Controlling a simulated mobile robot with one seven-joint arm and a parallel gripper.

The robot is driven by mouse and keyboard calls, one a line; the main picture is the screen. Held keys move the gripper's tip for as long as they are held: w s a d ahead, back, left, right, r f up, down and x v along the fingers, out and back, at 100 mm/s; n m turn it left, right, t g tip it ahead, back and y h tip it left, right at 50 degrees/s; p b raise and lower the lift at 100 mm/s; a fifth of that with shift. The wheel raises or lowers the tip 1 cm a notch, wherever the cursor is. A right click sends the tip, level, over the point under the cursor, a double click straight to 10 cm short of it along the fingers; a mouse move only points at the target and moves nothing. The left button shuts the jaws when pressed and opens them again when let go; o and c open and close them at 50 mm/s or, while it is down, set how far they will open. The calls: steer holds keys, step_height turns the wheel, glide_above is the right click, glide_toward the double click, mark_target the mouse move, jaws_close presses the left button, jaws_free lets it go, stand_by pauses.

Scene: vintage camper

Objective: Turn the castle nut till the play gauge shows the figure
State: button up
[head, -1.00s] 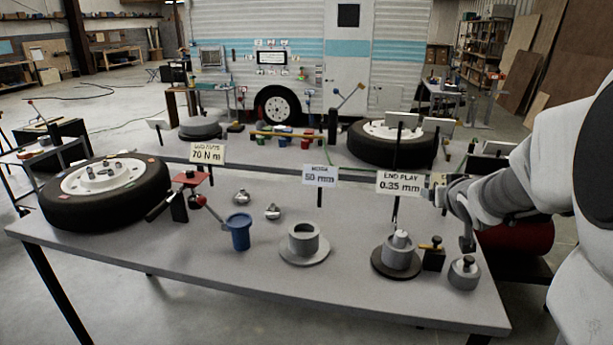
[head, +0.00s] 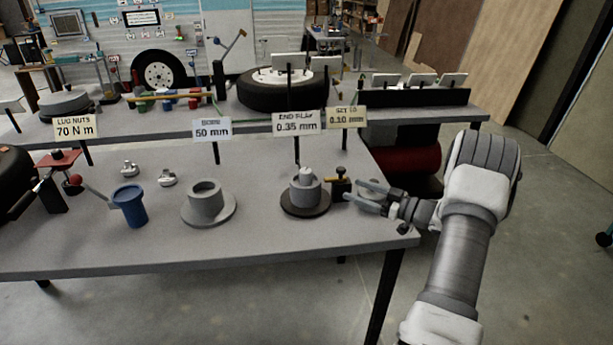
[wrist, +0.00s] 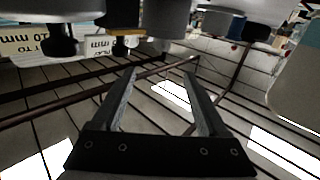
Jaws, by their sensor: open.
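The end play station stands at the right of the bench in the head view: a grey hub with a pale top (head: 305,178) on a dark round base (head: 305,208). The castle nut itself is too small to make out. Beside it stands a small black block with a brass piece (head: 340,186); I cannot tell whether it is the play gauge. The sign (head: 297,122) reads END PLAY 0.35 mm, and a sign next to it (head: 346,117) reads SET TO 0.10 mm. My gripper (head: 354,191) is open, right of the block; in the wrist view its fingers (wrist: 160,74) hold nothing.
A grey flanged cylinder (head: 207,204) and a blue cup (head: 130,205) stand to the left. The bench front is clear. A rear bench carries a wheel (head: 270,95).

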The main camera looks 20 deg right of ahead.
mark_target(306, 171)
steer(key=b+x, duration=0.1)
steer(key=x, duration=1.6)
steer(key=shift+a+f, duration=0.15)
jaws_close()
